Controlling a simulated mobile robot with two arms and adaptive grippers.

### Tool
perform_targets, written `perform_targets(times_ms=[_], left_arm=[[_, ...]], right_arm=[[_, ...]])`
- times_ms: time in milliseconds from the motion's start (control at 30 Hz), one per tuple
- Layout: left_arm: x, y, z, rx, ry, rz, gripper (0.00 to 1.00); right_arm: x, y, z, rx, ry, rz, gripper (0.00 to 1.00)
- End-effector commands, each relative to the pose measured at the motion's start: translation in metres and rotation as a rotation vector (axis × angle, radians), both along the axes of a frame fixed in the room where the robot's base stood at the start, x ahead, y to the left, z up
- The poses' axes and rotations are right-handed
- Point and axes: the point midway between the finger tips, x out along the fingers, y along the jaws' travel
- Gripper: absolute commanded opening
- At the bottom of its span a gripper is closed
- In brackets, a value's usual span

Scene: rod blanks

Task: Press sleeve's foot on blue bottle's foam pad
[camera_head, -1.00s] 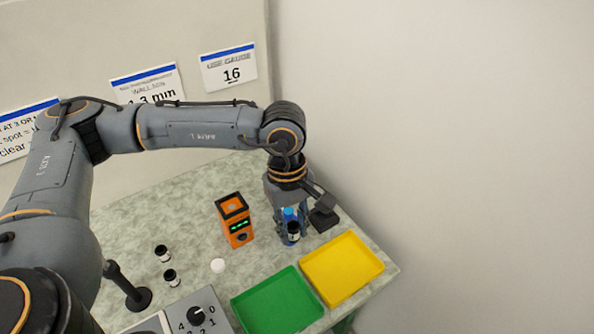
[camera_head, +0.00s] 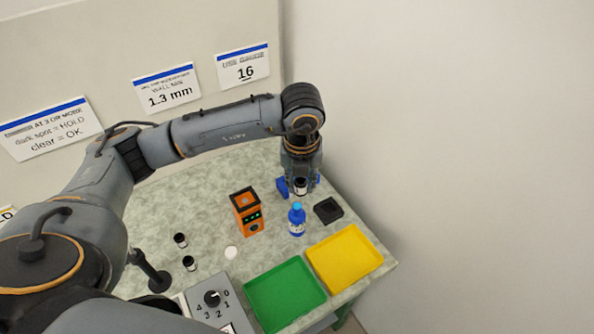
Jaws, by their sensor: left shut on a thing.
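The blue bottle (camera_head: 297,220) stands upright on the table, left of a black square block and behind the trays. My left gripper (camera_head: 300,187) is above and behind the bottle in the picture, its blue fingers shut on a small black-and-white sleeve (camera_head: 301,186). The sleeve looks roughly upright and apart from the bottle. A foam pad on the bottle cannot be made out. The black square block (camera_head: 327,210) lies right of the bottle. My right gripper is not in view.
A green tray (camera_head: 285,295) and a yellow tray (camera_head: 344,258) lie in front. Two small black-and-white pieces (camera_head: 180,240) (camera_head: 189,263), a white disc (camera_head: 231,253) and a dial box (camera_head: 213,299) are at the left.

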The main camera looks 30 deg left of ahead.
Motion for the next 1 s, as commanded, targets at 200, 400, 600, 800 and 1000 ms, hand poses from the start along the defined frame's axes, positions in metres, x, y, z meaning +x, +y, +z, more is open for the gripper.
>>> perform_targets(times_ms=[200,400,600,800,1000], left_arm=[[0.003,0.009,0.003,-0.001,0.002,0.323,0.0],[0.004,0.012,-0.002,0.0,0.001,0.392,0.0],[0.004,0.011,-0.016,0.0,0.002,0.389,0.0],[0.003,0.011,-0.037,-0.001,0.001,0.388,0.0],[0.004,0.012,-0.055,0.0,0.001,0.387,0.0]], right_arm=[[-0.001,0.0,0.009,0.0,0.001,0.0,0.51],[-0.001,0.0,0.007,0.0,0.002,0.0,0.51],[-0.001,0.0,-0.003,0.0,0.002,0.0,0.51],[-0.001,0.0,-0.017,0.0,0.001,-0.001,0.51],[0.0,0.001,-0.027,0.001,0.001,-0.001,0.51]])
